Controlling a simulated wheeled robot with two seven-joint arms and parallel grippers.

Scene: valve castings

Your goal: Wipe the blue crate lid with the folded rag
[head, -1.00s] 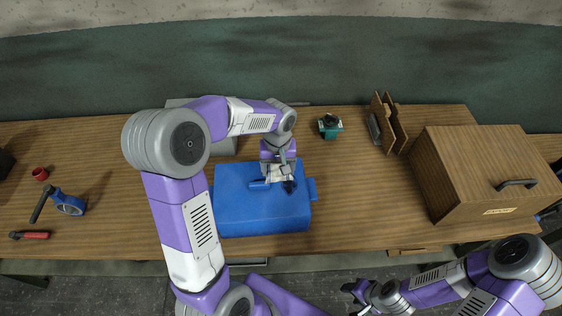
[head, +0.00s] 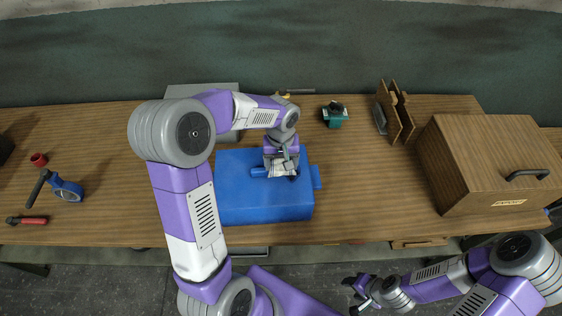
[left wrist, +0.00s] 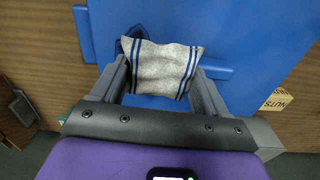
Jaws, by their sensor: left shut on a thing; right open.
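The blue crate lid (head: 250,200) faces up on the wooden table, left of the middle in the head view. It also fills much of the left wrist view (left wrist: 240,30). My left gripper (head: 282,172) is over the lid's back right part. In the left wrist view its fingers (left wrist: 163,85) are shut on the folded rag (left wrist: 160,66), grey with blue stripes. The rag is at the lid, but I cannot tell whether it presses on it. My right gripper (head: 358,288) is open and empty in front of the table's edge, at the lower right.
A wooden box with a handle (head: 480,165) stands at the right, with an upright wooden rack (head: 397,115) behind it. A small teal thing (head: 334,118) is behind the lid. A blue-and-black tool (head: 66,190), a red cup (head: 39,159) and a red-handled tool (head: 28,220) lie at the left.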

